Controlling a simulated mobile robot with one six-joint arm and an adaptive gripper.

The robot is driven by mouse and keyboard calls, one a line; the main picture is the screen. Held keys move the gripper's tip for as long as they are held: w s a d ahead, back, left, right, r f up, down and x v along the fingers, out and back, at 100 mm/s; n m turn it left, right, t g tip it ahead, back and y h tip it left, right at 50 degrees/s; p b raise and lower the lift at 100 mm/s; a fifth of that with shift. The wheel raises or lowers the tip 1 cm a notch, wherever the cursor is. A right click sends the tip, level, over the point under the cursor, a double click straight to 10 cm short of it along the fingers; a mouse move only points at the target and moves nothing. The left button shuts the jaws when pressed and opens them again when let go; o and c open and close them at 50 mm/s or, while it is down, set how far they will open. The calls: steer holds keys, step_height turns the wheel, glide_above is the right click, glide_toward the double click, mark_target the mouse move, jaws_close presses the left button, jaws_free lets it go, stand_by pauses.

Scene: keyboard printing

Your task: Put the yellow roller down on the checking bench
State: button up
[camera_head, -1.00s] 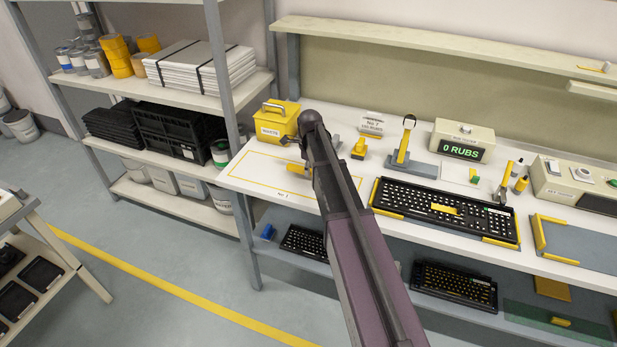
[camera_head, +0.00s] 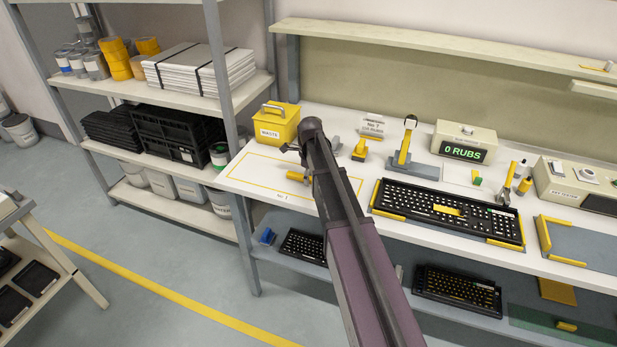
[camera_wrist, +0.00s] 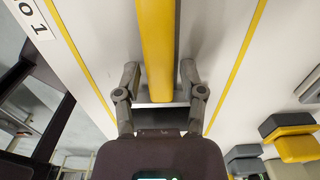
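The yellow roller (camera_head: 298,177) is at the left part of the white checking bench (camera_head: 240,181), inside a yellow outlined area, partly hidden by my arm in the head view. In the wrist view the roller (camera_wrist: 158,45) runs lengthwise up the picture, over the white surface between two yellow lines. My gripper (camera_wrist: 160,78) has one finger on each side of its near end. Narrow gaps show between fingers and roller, so the gripper looks open around it. Whether the roller rests fully on the bench is hard to tell.
A yellow waste box (camera_head: 276,125) stands behind the outlined area. To the right are a small yellow block (camera_head: 360,150), an upright tool on a stand (camera_head: 405,148), a counter reading 0 RUBS (camera_head: 463,143) and a black keyboard (camera_head: 448,210). A shelf rack (camera_head: 222,90) stands left of the bench.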

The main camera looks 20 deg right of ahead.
steer(key=shift+r, duration=0.1)
stand_by(0.4)
step_height(320, 180, up, 12)
steer(key=p, duration=1.2)
steer(key=shift+s, duration=0.2)
stand_by(0.7)
steer(key=s+a+n, duration=0.3)
steer(key=s+n, duration=0.9)
steer(key=s+a+n, duration=0.3)
steer(key=s+n, duration=1)
